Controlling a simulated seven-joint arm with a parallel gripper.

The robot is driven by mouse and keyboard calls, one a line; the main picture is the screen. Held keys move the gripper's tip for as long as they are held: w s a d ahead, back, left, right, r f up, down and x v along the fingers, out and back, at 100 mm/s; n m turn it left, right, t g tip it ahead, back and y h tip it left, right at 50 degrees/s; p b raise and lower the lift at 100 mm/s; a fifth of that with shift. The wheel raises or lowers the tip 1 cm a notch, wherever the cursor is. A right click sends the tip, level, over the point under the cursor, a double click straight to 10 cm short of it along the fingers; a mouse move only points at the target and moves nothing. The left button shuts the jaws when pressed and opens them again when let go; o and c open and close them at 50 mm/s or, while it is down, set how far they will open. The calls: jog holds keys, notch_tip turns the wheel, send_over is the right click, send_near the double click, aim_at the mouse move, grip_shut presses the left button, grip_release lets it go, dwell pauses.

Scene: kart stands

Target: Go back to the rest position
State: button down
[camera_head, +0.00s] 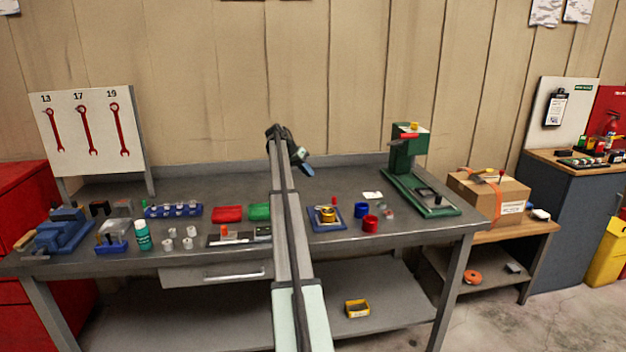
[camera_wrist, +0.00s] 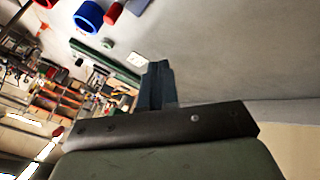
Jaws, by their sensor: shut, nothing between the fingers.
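My gripper (camera_head: 303,164) is raised above the back part of the grey workbench (camera_head: 345,172), near the middle of the picture in the head view. Its fingers are shut with nothing between them. In the wrist view the dark closed fingers (camera_wrist: 155,85) stand up from the gripper body. The gripper touches no object that I can see. My arm stretches from the bottom of the head view up to the gripper and hides a strip of the bench.
Right of my arm are a blue tray with a brass part (camera_head: 327,215), a blue ring (camera_head: 361,210), a red ring (camera_head: 370,224) and a green press (camera_head: 408,165). Left are red (camera_head: 227,214) and green bins (camera_head: 259,212), a bottle (camera_head: 142,236) and a blue vise (camera_head: 64,232).

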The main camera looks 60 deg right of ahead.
jog(key=shift+w+a+r, duration=0.1)
jog(key=shift+w+r, duration=0.05)
jog(key=shift+r, duration=0.15)
dwell(0.4)
